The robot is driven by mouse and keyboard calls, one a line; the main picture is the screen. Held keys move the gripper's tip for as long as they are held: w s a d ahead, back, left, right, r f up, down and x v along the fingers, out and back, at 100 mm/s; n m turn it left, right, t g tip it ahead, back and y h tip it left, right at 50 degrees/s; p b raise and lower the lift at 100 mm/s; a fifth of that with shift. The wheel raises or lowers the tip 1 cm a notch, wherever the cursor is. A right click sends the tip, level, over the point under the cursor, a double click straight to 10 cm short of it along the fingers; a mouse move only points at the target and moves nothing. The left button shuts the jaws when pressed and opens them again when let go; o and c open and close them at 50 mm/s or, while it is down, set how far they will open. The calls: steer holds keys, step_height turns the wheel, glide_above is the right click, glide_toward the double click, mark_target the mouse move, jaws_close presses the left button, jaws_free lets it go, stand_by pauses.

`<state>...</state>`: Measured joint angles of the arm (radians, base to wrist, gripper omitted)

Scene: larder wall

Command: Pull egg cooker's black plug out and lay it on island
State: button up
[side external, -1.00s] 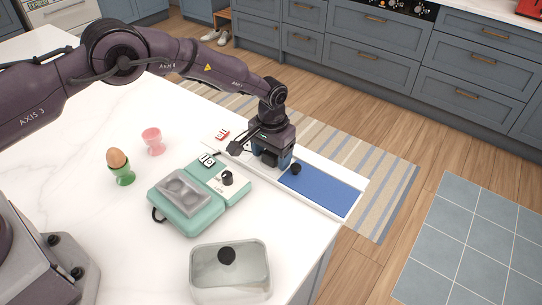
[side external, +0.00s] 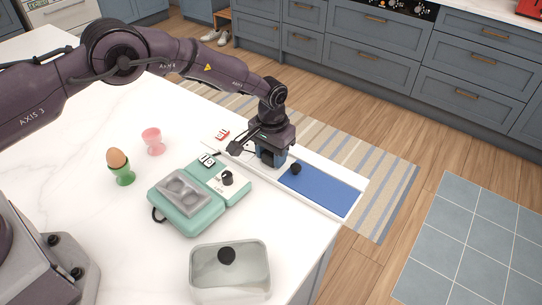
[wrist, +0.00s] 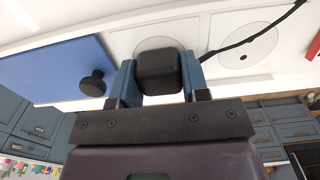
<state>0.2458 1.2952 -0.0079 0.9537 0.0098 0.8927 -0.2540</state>
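The egg cooker (side external: 190,215) is a teal unit with a grey egg tray and a black dial, on the white island (side external: 75,135). The black plug (wrist: 158,72) is a dark block at a round socket (wrist: 153,44) in the white panel beyond the cooker. My gripper (side external: 272,160) is down at this panel. In the wrist view its two blue fingers (wrist: 157,82) are against both sides of the plug. A black cord (wrist: 245,41) runs off to the upper right there. The plug is mostly hidden by my gripper in the side view.
A blue board with a black knob (side external: 325,190) lies right of my gripper. A red item (side external: 222,135) is left of it. A clear lidded container (side external: 230,285), an egg in a green cup (side external: 122,177) and a pink cup (side external: 153,142) stand on the island. The left part is clear.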

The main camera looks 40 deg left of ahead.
steer(key=shift+r, duration=3)
